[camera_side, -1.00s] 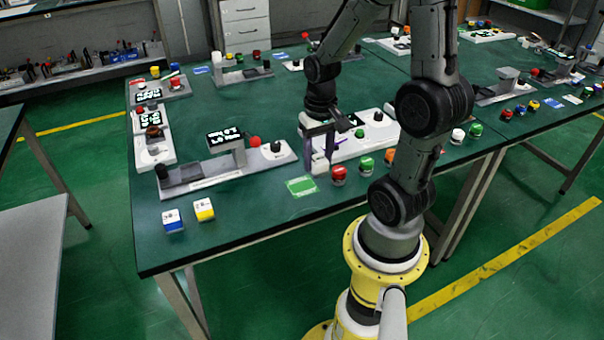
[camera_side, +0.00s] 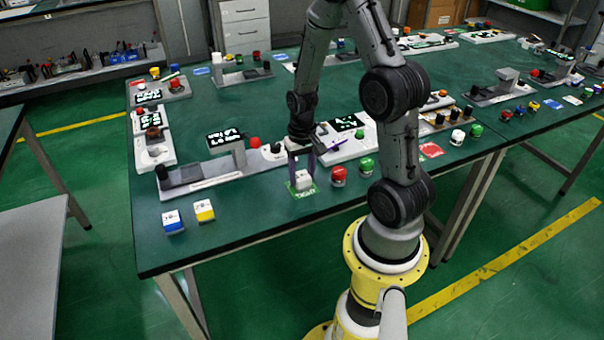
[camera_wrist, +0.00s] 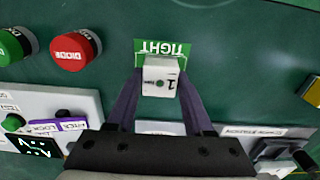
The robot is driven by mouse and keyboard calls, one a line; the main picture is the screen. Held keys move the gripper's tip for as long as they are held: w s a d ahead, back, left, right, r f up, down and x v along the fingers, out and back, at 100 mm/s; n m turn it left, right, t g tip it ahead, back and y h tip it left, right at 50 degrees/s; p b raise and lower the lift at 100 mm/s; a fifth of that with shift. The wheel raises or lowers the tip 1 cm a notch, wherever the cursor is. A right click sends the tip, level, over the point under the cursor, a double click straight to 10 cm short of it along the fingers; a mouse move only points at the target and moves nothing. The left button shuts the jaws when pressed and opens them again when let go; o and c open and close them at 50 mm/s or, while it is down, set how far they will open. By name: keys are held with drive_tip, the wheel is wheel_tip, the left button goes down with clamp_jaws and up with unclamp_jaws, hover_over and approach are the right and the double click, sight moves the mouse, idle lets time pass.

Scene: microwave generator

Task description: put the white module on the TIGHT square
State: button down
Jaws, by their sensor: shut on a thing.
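The white module (camera_side: 303,181), a small white cube marked 1, is between the purple fingers of my gripper (camera_side: 301,170). The wrist view shows the module (camera_wrist: 160,80) upright between the fingertips of my gripper (camera_wrist: 160,88). The green TIGHT square (camera_side: 293,191) lies on the table below the module. In the wrist view the label edge of the square (camera_wrist: 148,47) shows beyond the module, which covers much of the rest. I cannot tell whether the module touches the square or hangs just above it.
A red button (camera_side: 339,176) and a green button (camera_side: 366,167) stand right of the square. A grey station (camera_side: 220,167) lies behind left. Blue (camera_side: 172,221) and yellow (camera_side: 204,210) modules sit left. The front table strip is clear.

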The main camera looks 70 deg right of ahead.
sight(302, 175)
drive_tip(key=shift+c, duration=1.4)
unclamp_jaws()
drive_tip(key=shift+f, duration=0.15)
wheel_tip(302, 175, up, 12)
drive_tip(key=f, duration=0.1)
drive_tip(key=s+a+r+n+t, duration=0.2)
drive_tip(key=s+a+r+n, duration=0.2)
drive_tip(key=a, duration=0.5)
drive_tip(key=s+a+r+n+t, duration=0.3)
drive_tip(key=s+a+r+n, duration=0.1)
drive_tip(key=a+r, duration=0.4)
drive_tip(key=shift+s+a+r+n+t, duration=0.15)
drive_tip(key=shift+a+r+n+t, duration=0.3)
drive_tip(key=shift+r, duration=0.35)
drive_tip(key=shift+d, duration=0.1)
